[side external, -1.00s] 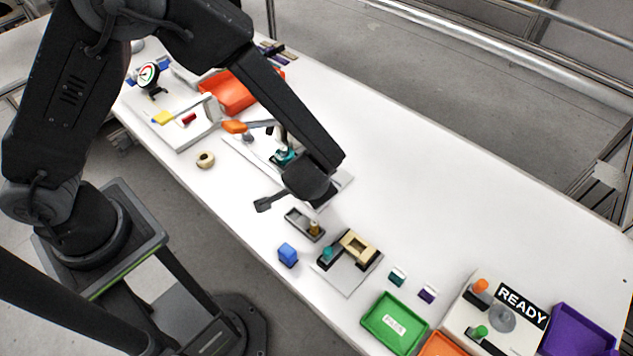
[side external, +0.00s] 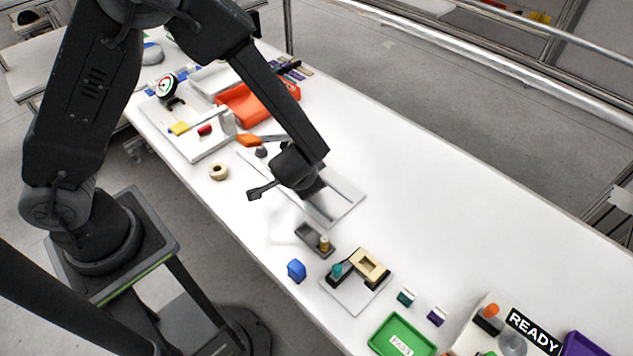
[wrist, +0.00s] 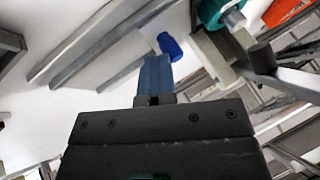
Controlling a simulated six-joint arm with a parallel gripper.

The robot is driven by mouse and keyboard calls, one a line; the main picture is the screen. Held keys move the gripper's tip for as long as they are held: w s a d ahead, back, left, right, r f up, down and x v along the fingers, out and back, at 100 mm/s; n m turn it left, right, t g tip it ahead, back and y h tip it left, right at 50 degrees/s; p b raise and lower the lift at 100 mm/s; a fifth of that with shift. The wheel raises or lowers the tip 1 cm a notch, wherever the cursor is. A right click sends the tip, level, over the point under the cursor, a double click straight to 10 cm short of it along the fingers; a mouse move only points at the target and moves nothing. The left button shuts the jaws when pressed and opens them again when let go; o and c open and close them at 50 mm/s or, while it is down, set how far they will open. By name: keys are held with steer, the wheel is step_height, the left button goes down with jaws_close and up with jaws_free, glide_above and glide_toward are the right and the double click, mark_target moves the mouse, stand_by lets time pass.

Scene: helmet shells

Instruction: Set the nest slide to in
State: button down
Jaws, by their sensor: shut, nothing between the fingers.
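The slide fixture is a white base plate (side external: 343,212) with long grey rails; it lies at the middle of the table in the side view. My wrist covers its far half, so the sliding nest and its position are hidden there. In the wrist view the grey rails (wrist: 85,55) run at the left. A blue knob (wrist: 170,46) stands just beyond the tips of my gripper (wrist: 157,60). A teal round part (wrist: 222,12) sits on a pale block to the right. My gripper is shut and empty; I cannot tell whether it touches the knob.
An orange handle (side external: 260,140) sticks out beside my wrist. A grey tray (side external: 315,240), a blue block (side external: 296,270) and a fixture with a beige block (side external: 369,265) stand nearer. A gauge station (side external: 190,140) is at the far left. The table's right back is clear.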

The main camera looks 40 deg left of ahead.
steer(key=shift+s+a, duration=0.1)
steer(key=shift+a, duration=0.25)
steer(key=d, duration=0.2)
steer(key=s+d, duration=0.1)
steer(key=d, duration=0.1)
steer(key=shift+d, duration=0.2)
steer(key=v, duration=1)
steer(key=s+a+r+n+h, duration=0.1)
steer(key=s+a+r+h, duration=0.1)
steer(key=s+a+r, duration=0.3)
steer(key=s+a+r+n+h, duration=0.1)
steer(key=s+a+r, duration=0.5)
steer(key=r, duration=0.7)
steer(key=shift+s+a+g+h, duration=0.3)
steer(key=shift+a+h, duration=0.2)
steer(key=shift+a, duration=0.35)
